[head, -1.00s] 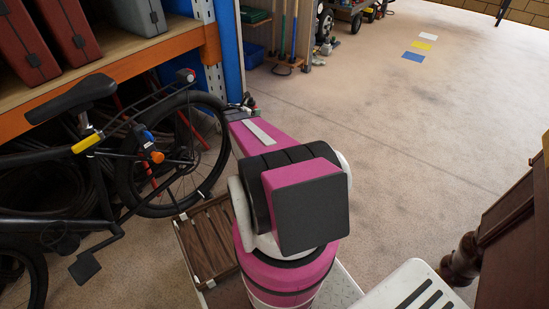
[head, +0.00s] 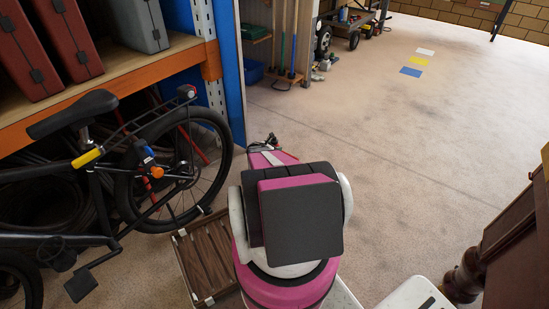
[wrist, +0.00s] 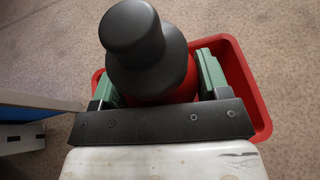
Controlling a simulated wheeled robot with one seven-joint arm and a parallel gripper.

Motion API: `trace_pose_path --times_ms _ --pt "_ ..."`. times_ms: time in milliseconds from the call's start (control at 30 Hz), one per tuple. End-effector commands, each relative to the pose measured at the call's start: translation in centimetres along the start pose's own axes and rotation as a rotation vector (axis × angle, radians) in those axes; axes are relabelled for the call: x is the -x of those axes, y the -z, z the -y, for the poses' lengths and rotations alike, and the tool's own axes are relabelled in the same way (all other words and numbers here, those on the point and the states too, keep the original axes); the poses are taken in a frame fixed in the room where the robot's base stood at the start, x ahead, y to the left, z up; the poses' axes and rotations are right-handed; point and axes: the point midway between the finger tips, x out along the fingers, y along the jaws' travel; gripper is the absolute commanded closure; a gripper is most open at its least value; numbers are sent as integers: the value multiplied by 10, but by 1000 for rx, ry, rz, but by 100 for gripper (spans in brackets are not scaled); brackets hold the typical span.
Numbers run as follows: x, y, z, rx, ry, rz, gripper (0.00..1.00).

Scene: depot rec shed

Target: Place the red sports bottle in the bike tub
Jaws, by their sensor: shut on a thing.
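In the wrist view the red sports bottle (wrist: 148,52), with a black cap and shoulder, is held between the two green-padded fingers of my gripper (wrist: 160,82). The cap points toward the camera. A red tub (wrist: 262,112) with an open rim lies below and around the bottle in this view. Its inside is mostly hidden by the bottle and gripper, and I cannot tell how high the bottle is above it. In the head view my arm hides the bottle and the tub.
A black bicycle (head: 95,175) stands at left by an orange-edged shelf (head: 120,85) holding cases. A wooden slatted crate (head: 207,255) lies beside my base. Dark wooden furniture (head: 515,245) stands at right. Open floor (head: 400,160) stretches ahead. A blue-edged object (wrist: 40,103) is left of the tub.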

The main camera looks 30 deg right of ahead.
Motion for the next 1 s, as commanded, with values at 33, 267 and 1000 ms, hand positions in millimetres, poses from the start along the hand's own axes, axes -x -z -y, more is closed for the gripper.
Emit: trace_pose_path --times_ms 33,267,1000 --pt "-5 9 -1 2 1 0 87" --pt "-11 26 -1 1 0 2 87" --pt "-22 54 -1 0 0 0 6"
